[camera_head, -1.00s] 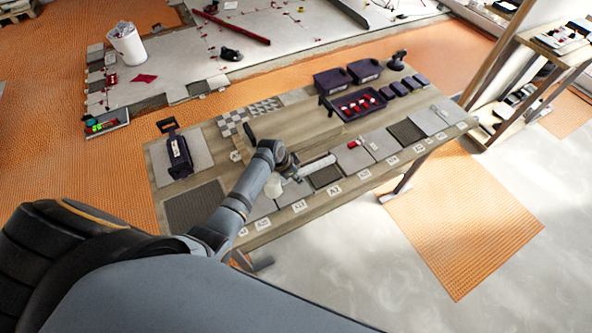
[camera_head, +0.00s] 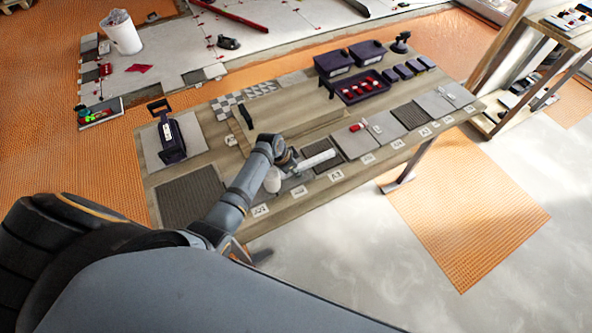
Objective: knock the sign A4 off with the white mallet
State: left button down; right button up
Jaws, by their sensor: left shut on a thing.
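My left gripper (camera_head: 291,160) is over the front part of the long wooden table, shut on the white mallet (camera_head: 318,160). A white cylindrical part of the mallet sticks out to the right of the fingers, low over the tiles. The fingers hide part of it. Small white signs stand in a row along the table's front edge, including one (camera_head: 335,176) just below the mallet and one (camera_head: 368,159) to its right. Their lettering is too small to tell surely which is A4. My right gripper is not in view.
The wooden table (camera_head: 225,160) carries grey tiles, a dark-handled purple tool (camera_head: 171,138) at left, and purple boxes (camera_head: 334,63) behind. A purple tray (camera_head: 360,88) holds red pieces. A white bucket (camera_head: 122,36) stands beyond. A shelf (camera_head: 545,60) stands at right.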

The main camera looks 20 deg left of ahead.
pick_arm(q)
jog(key=shift+r, duration=0.1)
jog(key=w+a+b, duration=0.2)
jog(key=a, duration=0.1)
jog(key=shift+w+a, duration=0.1)
jog(key=shift+w, duration=0.25)
jog(key=shift+p, duration=0.3)
notch_tip(320, 180, up, 7)
jog(key=s+d+p, duration=0.1)
jog(key=p, duration=0.7)
jog(key=shift+s+d, duration=0.2)
jog(key=shift+d, duration=0.1)
